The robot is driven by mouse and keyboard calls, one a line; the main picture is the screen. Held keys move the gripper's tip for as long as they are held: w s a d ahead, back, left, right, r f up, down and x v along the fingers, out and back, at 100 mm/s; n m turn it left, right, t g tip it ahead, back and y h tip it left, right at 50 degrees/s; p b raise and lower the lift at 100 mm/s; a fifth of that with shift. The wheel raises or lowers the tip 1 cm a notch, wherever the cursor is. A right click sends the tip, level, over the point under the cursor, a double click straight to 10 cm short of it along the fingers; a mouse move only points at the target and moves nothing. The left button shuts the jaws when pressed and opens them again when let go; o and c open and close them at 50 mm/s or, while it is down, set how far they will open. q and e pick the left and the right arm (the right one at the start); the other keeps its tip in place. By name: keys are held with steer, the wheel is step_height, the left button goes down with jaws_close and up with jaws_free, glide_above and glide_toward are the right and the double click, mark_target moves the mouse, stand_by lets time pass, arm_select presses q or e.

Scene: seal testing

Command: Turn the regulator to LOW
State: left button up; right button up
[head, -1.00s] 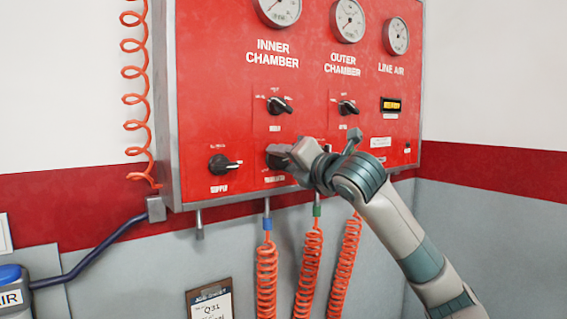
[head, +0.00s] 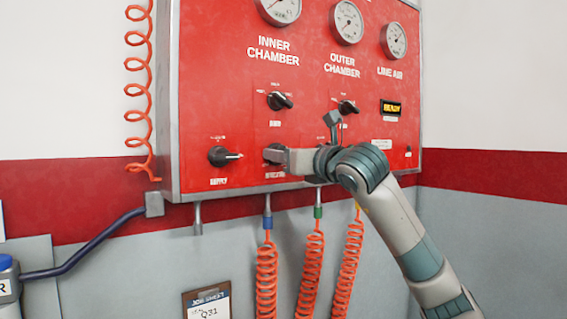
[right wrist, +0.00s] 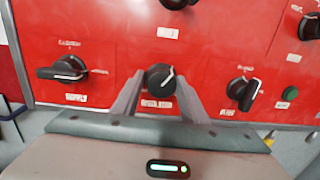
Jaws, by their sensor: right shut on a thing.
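The regulator is a round black knob (right wrist: 159,76) on the red panel, with its label just below it. In the head view the knob (head: 274,148) is mostly hidden behind my fingers. My right gripper (right wrist: 161,84) is shut on it, with one grey finger on each side. In the head view my right gripper (head: 272,156) reaches in from the right, about level. A white pointer line on the knob slants up and right in the wrist view. I cannot read which mark it points at. My left gripper is not in view.
The supply knob (head: 222,156) is left of the regulator. Two more black knobs, the inner (head: 279,101) and outer chamber (head: 347,107) ones, sit above. Gauges line the panel top (head: 225,60). Orange coiled hoses (head: 267,275) hang below, near a clipboard (head: 208,304).

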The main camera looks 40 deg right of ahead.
steer(key=n+p, duration=0.2)
steer(key=n, duration=0.9)
steer(key=n+y+p, duration=0.1)
steer(key=n+p, duration=0.1)
steer(key=n, duration=1)
steer(key=n+y+p, duration=0.1)
steer(key=n+p, duration=0.1)
steer(key=n, duration=1)
steer(key=shift+d+g+p, duration=0.3)
steer(key=shift+g+p, duration=0.05)
steer(key=shift+g, duration=0.05)
steer(key=shift+f, duration=0.15)
steer(key=o, duration=1)
steer(key=shift+a, duration=0.15)
steer(key=shift+c, duration=0.2)
steer(key=shift+s, duration=0.1)
